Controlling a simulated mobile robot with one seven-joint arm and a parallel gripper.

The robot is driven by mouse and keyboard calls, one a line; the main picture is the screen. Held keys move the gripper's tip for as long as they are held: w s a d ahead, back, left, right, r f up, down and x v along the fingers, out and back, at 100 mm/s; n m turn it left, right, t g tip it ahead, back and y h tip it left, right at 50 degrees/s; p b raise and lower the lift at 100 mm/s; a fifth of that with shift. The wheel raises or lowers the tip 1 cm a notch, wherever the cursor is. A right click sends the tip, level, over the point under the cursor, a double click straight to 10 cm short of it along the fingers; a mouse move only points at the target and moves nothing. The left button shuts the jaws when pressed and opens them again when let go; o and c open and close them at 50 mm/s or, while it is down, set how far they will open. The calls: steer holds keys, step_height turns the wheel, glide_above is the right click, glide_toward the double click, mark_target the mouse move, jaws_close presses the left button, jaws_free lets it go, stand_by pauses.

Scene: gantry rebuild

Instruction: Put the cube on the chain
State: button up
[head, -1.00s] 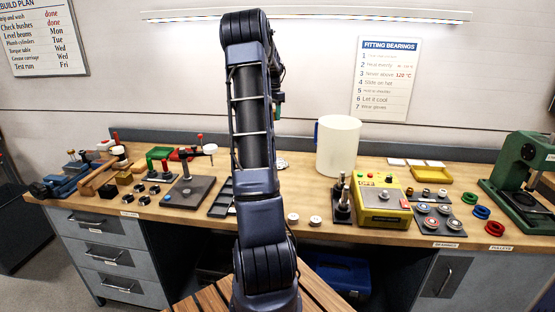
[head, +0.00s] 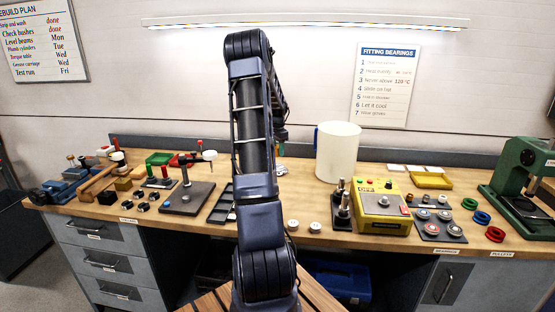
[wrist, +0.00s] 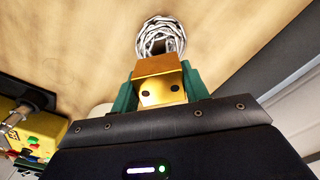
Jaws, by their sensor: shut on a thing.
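My gripper (wrist: 160,92) is shut on a brass-coloured cube (wrist: 160,68) in the wrist view. Its teal fingers press on the cube's left and right sides, and two dark round spots show on the near face. The chain (wrist: 160,27), a silver coiled heap, lies on the wooden bench just beyond the cube. The cube overlaps the chain's near edge in the picture; I cannot tell whether they touch. In the head view my arm hides most of the gripper and the chain.
A white jug (head: 337,152) with a blue handle stands right of my arm, behind a yellow device (head: 383,210). Small white round pieces (head: 303,226) lie near the front edge. A dark plate with a post (head: 187,198) stands to the left.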

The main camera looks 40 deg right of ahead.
steer(key=shift+f, duration=2.4)
steer(key=o, duration=1.1)
steer(key=shift+f, duration=0.15)
